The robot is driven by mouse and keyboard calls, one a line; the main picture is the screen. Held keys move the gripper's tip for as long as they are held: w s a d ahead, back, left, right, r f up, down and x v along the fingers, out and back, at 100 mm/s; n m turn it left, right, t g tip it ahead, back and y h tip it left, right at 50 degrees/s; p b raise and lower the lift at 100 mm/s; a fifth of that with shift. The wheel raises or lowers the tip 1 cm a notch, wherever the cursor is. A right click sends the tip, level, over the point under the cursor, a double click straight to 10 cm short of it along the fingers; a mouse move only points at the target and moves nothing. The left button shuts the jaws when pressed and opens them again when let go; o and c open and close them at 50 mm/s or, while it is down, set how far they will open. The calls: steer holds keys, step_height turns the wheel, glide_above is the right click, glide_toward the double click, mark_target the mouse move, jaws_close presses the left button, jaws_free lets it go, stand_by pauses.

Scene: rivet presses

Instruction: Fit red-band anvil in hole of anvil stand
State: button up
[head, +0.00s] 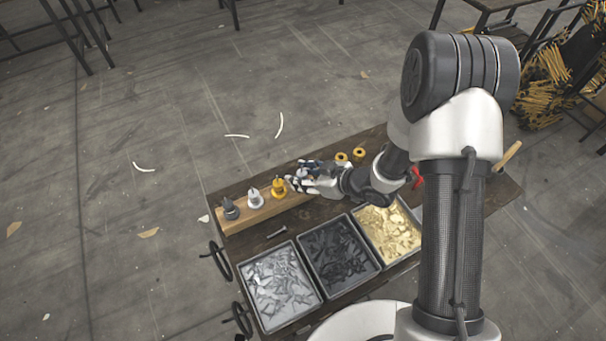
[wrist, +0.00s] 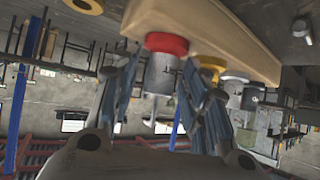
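The red-band anvil (wrist: 163,72) is a grey cylinder with a red band, seen in the wrist view, which looks upside down. Its band lies against the wooden anvil stand (wrist: 225,38), in line with the other anvils, and it looks upright. How deep it sits in its hole is hidden. My gripper (wrist: 160,62) has its fingers on either side of the anvil, with a visible gap at the left finger. In the head view, my gripper (head: 303,172) is over the right part of the stand (head: 262,216) and mostly hides this anvil.
Beside it on the stand are the yellow-band anvil (head: 279,187), a light grey anvil (head: 253,195) and a dark anvil (head: 230,208). Three bins of parts (head: 300,258) line the bench front. Yellow rings (head: 358,153) lie behind; a red handle (head: 417,178) is to the right.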

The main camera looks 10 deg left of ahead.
steer(key=o, duration=0.3)
steer(key=v, duration=1.2)
steer(key=shift+r, duration=0.1)
steer(key=shift+d, duration=0.1)
steer(key=v, duration=1.2)
steer(key=shift+w+r, duration=0.1)
